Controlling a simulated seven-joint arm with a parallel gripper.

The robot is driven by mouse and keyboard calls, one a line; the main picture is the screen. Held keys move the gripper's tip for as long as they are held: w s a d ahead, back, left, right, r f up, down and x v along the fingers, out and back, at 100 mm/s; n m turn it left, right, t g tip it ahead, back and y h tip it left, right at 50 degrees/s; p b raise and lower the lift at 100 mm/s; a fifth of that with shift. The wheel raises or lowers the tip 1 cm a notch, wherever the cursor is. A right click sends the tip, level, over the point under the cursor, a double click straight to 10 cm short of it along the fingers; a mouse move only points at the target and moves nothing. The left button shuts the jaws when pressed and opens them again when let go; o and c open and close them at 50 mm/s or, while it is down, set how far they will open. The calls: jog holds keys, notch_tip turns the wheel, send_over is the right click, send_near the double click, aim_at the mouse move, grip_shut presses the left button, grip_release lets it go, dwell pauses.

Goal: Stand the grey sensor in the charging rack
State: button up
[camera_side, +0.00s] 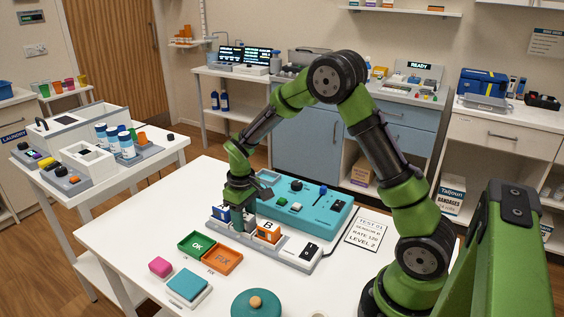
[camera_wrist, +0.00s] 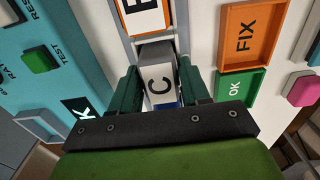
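The grey sensor (camera_wrist: 158,85), marked C, stands between my gripper's two green fingers in the wrist view. My gripper (camera_wrist: 162,90) appears shut on it, with a finger against each side. In the side view my gripper (camera_side: 241,218) is low at the charging rack (camera_side: 297,250), between a blue-faced sensor (camera_side: 221,214) and an orange sensor marked B (camera_side: 268,231). The orange sensor also shows just beyond the grey one in the wrist view (camera_wrist: 146,16). The fingers hide most of the grey sensor in the side view, and its lower end is hidden, so its seating cannot be told.
A teal test console (camera_side: 325,212) lies close behind the rack. A green OK tray (camera_side: 196,243) and an orange FIX tray (camera_side: 222,261) lie in front. A pink block (camera_side: 160,267), a teal pad (camera_side: 187,285) and a round lidded pot (camera_side: 256,304) stand nearer the front.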

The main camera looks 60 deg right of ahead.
jog(key=o, duration=0.3)
jog(key=shift+o, duration=0.2)
notch_tip(320, 180, up, 12)
jog(key=s+a+r+m+t+y, duration=0.1)
jog(key=s+a+r+m+t, duration=0.1)
jog(key=s, duration=0.7)
jog(key=s+a+r+m+t+y, duration=0.1)
jog(key=s+a+r+t, duration=0.4)
jog(key=s, duration=0.5)
jog(key=shift+a+r+m, duration=0.5)
jog(key=shift+a+r, duration=0.15)
jog(key=shift+r, duration=0.5)
